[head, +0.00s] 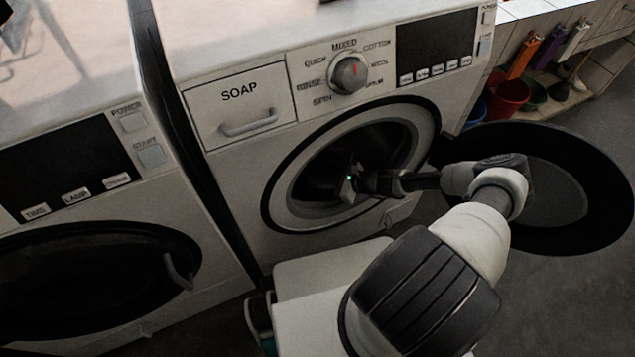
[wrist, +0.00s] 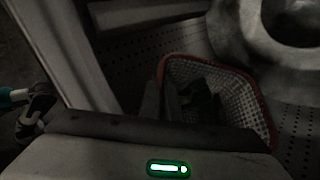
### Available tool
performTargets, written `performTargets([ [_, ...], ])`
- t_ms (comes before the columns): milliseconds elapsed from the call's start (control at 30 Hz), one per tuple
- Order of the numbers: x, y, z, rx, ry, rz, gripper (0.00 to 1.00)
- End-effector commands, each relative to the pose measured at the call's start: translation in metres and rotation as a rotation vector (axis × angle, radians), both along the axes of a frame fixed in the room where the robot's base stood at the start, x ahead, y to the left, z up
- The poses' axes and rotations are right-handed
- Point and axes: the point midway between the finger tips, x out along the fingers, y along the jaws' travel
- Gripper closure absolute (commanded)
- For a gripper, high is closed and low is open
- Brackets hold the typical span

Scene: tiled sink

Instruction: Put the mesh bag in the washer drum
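The washer (head: 240,160) on the right has its round door (head: 560,195) swung open to the right. My arm reaches into the opening of its drum (head: 325,205), and my gripper (head: 349,188) is at or just inside the mouth. In the wrist view, the mesh bag (wrist: 222,80), white mesh with a red rim, lies against the dark perforated drum wall (wrist: 150,45). My gripper's dark fingers (wrist: 172,105) are beside or partly over the bag's left side. Shadow hides whether they touch or grip it. I cannot make the bag out in the head view.
A second washer (head: 70,250) with its door shut stands to the left. Coloured buckets (head: 508,95) and hanging brushes are at the upper right. A pale rounded part (wrist: 255,45) shows at the wrist view's upper right. Open floor (head: 590,290) lies at the right.

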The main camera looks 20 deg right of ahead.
Motion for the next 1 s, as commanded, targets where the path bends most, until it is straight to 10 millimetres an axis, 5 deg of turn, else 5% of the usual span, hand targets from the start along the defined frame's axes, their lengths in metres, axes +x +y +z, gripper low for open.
performTargets([
  [233, 0.0, 0.0, -0.002, 0.0, 0.0, 0.0, 1.0],
  [367, 0.0, 0.0, 0.0, 0.0, 0.001, -0.001, 0.78],
  [700, -0.001, -0.002, 0.003, 0.0, 0.001, -0.001, 0.78],
  [1000, -0.029, -0.04, 0.03, -0.003, 0.0, -0.003, 0.78],
])
